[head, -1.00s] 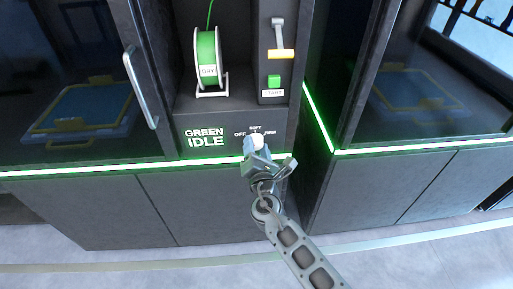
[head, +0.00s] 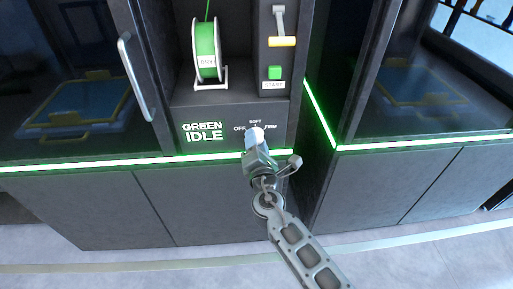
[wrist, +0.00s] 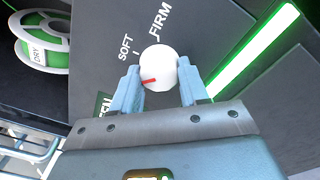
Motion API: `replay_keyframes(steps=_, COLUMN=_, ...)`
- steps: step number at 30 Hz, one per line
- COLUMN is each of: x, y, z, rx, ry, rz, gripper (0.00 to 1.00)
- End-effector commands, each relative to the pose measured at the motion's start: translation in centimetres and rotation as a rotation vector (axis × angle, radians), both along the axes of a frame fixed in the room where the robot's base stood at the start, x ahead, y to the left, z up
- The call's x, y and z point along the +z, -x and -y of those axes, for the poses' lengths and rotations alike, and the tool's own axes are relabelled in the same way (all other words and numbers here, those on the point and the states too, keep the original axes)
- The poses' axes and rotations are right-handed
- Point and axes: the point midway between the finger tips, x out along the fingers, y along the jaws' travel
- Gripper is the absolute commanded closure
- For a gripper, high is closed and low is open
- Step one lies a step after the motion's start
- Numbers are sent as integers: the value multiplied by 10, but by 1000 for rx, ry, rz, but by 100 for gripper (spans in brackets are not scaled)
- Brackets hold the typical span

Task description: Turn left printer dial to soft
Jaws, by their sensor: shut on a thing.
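The white round dial (wrist: 158,68) of the left printer sits on its dark front panel and carries a short red mark. In the wrist view the mark points left, toward one finger and a little below the SOFT tick. The FIRM label is above the dial; the OFF label (head: 239,128) shows in the head view. My gripper (wrist: 160,92) is shut on the dial, with one finger at each side. In the head view my gripper (head: 256,142) comes from below and covers part of the dial (head: 257,131).
The panel reads GREEN IDLE (head: 203,131). A second cabinet (head: 425,100) stands close at the right. The floor in front is clear.

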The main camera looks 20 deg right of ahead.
Motion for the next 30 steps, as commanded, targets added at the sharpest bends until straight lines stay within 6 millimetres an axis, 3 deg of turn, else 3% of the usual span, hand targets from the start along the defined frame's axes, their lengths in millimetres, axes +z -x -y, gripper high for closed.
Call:
replay_keyframes(steps=1, x=-7, y=0, z=0, rx=0, ry=-42, rz=15, gripper=86)
replay_keyframes(steps=18, x=-6, y=0, z=0, rx=0, ry=-534, rz=174, gripper=86)
replay_keyframes(steps=30, x=-3, y=0, z=-1, rx=-2, ry=-731, rz=236, gripper=86)
